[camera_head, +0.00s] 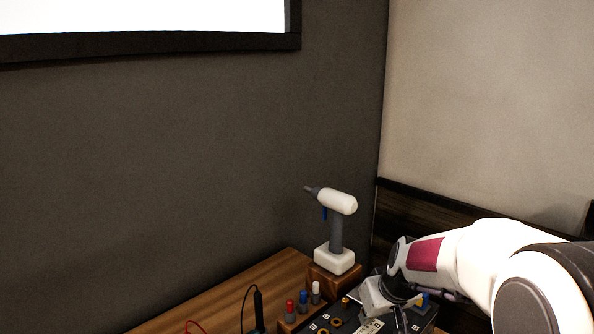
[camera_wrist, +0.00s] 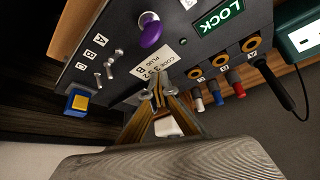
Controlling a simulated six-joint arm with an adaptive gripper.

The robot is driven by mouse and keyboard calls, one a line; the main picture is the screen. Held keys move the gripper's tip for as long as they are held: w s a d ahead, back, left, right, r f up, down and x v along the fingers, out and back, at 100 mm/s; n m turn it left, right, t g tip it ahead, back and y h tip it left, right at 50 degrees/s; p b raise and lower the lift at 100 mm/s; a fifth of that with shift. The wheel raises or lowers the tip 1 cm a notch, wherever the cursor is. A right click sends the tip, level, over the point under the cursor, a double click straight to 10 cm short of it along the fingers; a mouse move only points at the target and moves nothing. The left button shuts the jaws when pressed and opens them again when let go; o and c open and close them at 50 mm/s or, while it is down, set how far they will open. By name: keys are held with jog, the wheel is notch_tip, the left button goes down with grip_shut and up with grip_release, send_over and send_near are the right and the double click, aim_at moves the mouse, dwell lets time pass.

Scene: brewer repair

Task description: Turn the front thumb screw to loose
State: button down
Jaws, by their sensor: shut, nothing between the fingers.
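In the wrist view a dark grey device panel (camera_wrist: 113,72) carries a purple knob (camera_wrist: 150,34), a green LOCK label (camera_wrist: 221,17) and a white code tag (camera_wrist: 157,66). Several small silver posts (camera_wrist: 110,62) stand by the letters A, B and C. I cannot tell for sure which part is the front thumb screw. My gripper (camera_wrist: 156,97) is shut and empty, with its tips near the lower edge of the code tag, apart from the purple knob. In the head view the panel (camera_head: 338,329) is cut off at the bottom, and my arm hides part of it.
Three brass rings (camera_wrist: 221,61) sit on the panel, beside white, blue and red plugs (camera_wrist: 238,91). A black probe (camera_wrist: 283,97) with a cable is near them. A blue-and-yellow button (camera_wrist: 79,101) is at left. A drill-like tool (camera_head: 337,225) stands behind on the wooden table (camera_head: 215,301).

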jog(key=shift+w+d, duration=0.1)
jog(key=shift+d, duration=0.45)
jog(key=shift+w+d+r, duration=0.1)
jog(key=shift+w+d, duration=0.1)
jog(key=shift+d, duration=0.05)
dwell(0.8)
jog(key=shift+s+d, duration=0.2)
jog(key=shift+s, duration=0.2)
dwell(0.4)
jog(key=shift+r, duration=2.9)
jog(key=shift+s+a+r, duration=0.1)
jog(key=shift+a+r, duration=0.2)
jog(key=shift+a, duration=0.25)
jog(key=shift+a+r, duration=0.25)
jog(key=shift+a, duration=0.3)
